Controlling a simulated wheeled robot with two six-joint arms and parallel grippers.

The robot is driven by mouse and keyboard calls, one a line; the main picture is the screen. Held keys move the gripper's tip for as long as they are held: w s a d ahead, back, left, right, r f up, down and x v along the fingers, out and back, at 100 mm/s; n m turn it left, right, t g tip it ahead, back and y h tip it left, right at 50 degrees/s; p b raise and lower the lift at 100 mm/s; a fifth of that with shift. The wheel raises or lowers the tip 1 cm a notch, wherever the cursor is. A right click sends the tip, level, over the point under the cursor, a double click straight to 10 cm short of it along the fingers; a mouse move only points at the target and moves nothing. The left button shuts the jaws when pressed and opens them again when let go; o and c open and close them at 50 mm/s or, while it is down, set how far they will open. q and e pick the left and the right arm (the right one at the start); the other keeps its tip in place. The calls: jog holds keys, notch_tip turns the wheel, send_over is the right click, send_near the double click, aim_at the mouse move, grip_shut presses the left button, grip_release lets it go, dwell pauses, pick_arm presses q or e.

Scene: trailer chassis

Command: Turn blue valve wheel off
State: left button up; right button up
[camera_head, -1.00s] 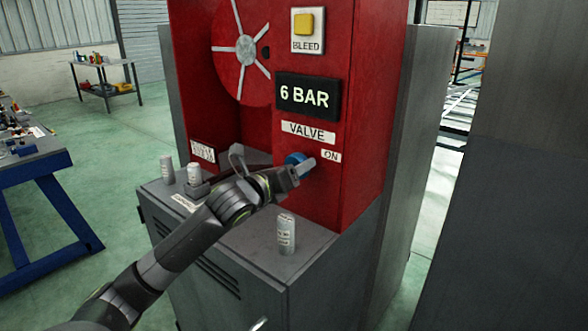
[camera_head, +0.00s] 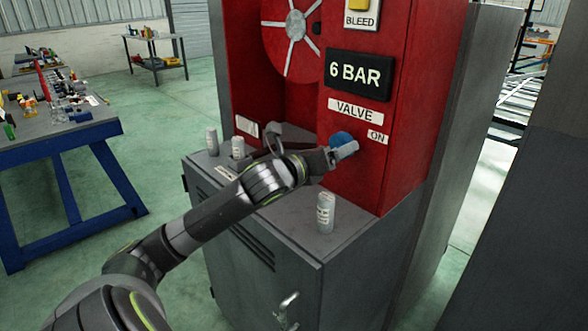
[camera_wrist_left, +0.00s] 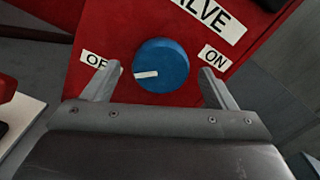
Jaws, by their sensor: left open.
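The blue valve wheel (camera_head: 341,139) is on the red panel under the VALVE label. In the left wrist view the wheel (camera_wrist_left: 165,62) shows a white pointer mark on its left half, directed towards the OFF label (camera_wrist_left: 93,59), which a finger partly covers. The ON label (camera_wrist_left: 214,55) is on the wheel's right. My left gripper (camera_wrist_left: 158,88) is open, with one finger at each side of the wheel and visible gaps to it. In the head view the left gripper (camera_head: 336,154) is close in front of the wheel. My right gripper is not in view.
The red cabinet has a 6 BAR display (camera_head: 358,74) and a yellow BLEED button. Several small cans, one (camera_head: 325,213) at the front, stand on the grey ledge (camera_head: 285,225) below. A blue-legged workbench (camera_head: 60,140) stands at the left.

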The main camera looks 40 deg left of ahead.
pick_arm(q)
jog(key=s+a+p, duration=0.1)
jog(key=s+p, duration=0.5)
jog(key=s, duration=0.9)
jog(key=shift+a, duration=0.1)
dwell(0.6)
